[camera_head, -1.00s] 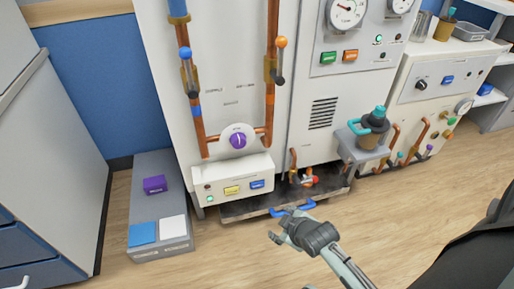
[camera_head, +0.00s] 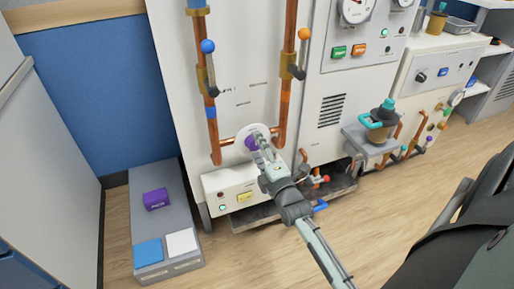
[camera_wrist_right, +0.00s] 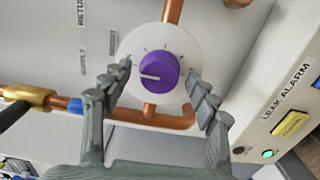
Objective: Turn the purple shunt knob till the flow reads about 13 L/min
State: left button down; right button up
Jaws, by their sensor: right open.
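The purple shunt knob (camera_wrist_right: 159,73) sits on a white round dial plate (camera_wrist_right: 178,40) with tick marks. A white pointer line on the knob points left in the right wrist view. My right gripper (camera_wrist_right: 165,85) is open, with one finger on each side of the knob; I cannot tell whether they touch it. In the head view the right gripper (camera_head: 262,145) reaches the dial and partly hides the knob (camera_head: 249,142). The gauges (camera_head: 356,10) stand at the top of the cabinet, too small to read. My left gripper is not in view.
Copper pipes (camera_head: 286,90) with an orange-knobbed and a blue-knobbed valve (camera_head: 208,47) flank the dial. Below is a panel with a yellow button (camera_wrist_right: 293,124) labelled LEAK ALARM. A grey step (camera_head: 150,225) stands left on the floor. A jug (camera_head: 381,120) stands on a shelf at right.

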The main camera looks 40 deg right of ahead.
jog(key=shift+w, duration=0.5)
jog(key=shift+c, duration=0.5)
